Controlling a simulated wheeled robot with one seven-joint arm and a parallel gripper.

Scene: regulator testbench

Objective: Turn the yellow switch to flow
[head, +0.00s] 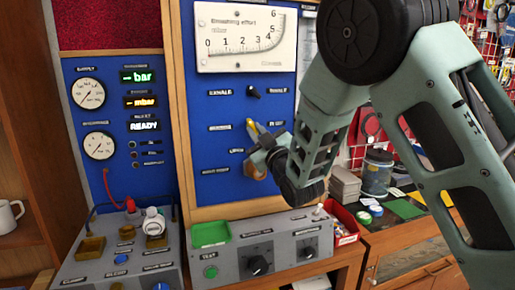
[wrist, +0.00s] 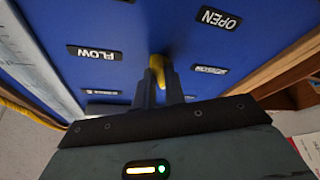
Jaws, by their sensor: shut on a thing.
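The yellow switch (head: 251,125) is on the blue panel under the large gauge, partly hidden by my gripper in the head view. Its visible end points up, tilted slightly left. My gripper (head: 256,136) reaches it from the lower right. In the wrist view, which is upside down, the yellow switch (wrist: 157,64) shows between the two dark fingers of my gripper (wrist: 160,76), which are shut on it. The FLOW label (wrist: 93,53) is left of the switch there, and the OPEN label (wrist: 219,19) is upper right. The switch's exact angle is hard to tell.
A small black knob (head: 253,92) is above the switch on the same panel. Below stands a grey control box (head: 225,252) with a green tray (head: 210,233). A red bin (head: 343,222) and a dark jar (head: 377,174) are at the right. My arm covers the upper right.

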